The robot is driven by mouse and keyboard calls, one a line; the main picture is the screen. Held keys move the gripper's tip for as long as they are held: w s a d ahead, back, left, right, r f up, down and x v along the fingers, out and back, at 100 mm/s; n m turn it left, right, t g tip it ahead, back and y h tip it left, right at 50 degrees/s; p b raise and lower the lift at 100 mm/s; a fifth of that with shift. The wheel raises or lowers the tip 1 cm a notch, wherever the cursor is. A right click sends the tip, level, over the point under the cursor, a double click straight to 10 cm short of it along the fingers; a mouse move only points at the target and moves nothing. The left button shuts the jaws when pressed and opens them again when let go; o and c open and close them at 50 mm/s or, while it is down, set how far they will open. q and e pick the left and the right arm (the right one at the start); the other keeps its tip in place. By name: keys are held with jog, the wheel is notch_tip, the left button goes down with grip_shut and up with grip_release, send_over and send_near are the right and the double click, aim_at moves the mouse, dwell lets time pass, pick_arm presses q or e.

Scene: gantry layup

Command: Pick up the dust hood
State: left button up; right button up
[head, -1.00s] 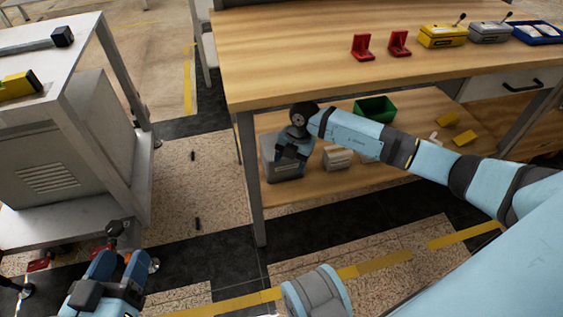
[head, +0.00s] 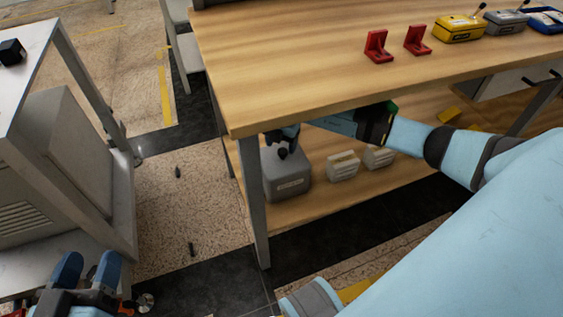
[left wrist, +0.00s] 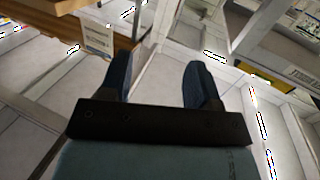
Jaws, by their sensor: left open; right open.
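A grey box-shaped object (head: 286,180) with a pale label stands on the bench's lower shelf, near its left leg; it looks like the dust hood, but I cannot read the label. My right gripper (head: 284,148) is open above its top, partly hidden by the bench top. I cannot tell whether its dark fingers touch the object. My left gripper (head: 88,268) is open and empty at the lower left, beside the metal cart. The left wrist view shows its two fingers (left wrist: 158,78) spread with nothing between them.
The wooden bench top (head: 290,75) overhangs the lower shelf, and a bench leg (head: 253,205) stands left of the grey object. Two pale blocks (head: 342,166) sit to its right. A metal cart (head: 60,170) stands at the left. Speckled floor between is mostly clear.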

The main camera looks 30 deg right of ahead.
aim_at(283, 151)
jog(key=f+b, duration=0.2)
jog(key=f, duration=0.3)
jog(key=shift+d+b, duration=0.3)
jog(key=shift+b, duration=0.1)
pick_arm(q)
jog(key=shift+w+a+r+m+t, duration=0.1)
jog(key=shift+w+a+m+t, duration=0.2)
jog(key=shift+m, duration=0.2)
jog(key=shift+w+a+r+m+t, duration=0.15)
jog(key=shift+w+m+t, duration=0.15)
jog(key=shift+w+m, duration=0.15)
pick_arm(e)
jog(key=shift+r, duration=0.2)
grip_shut()
pick_arm(q)
jog(key=shift+h, duration=0.3)
pick_arm(e)
jog(key=shift+r, duration=0.1)
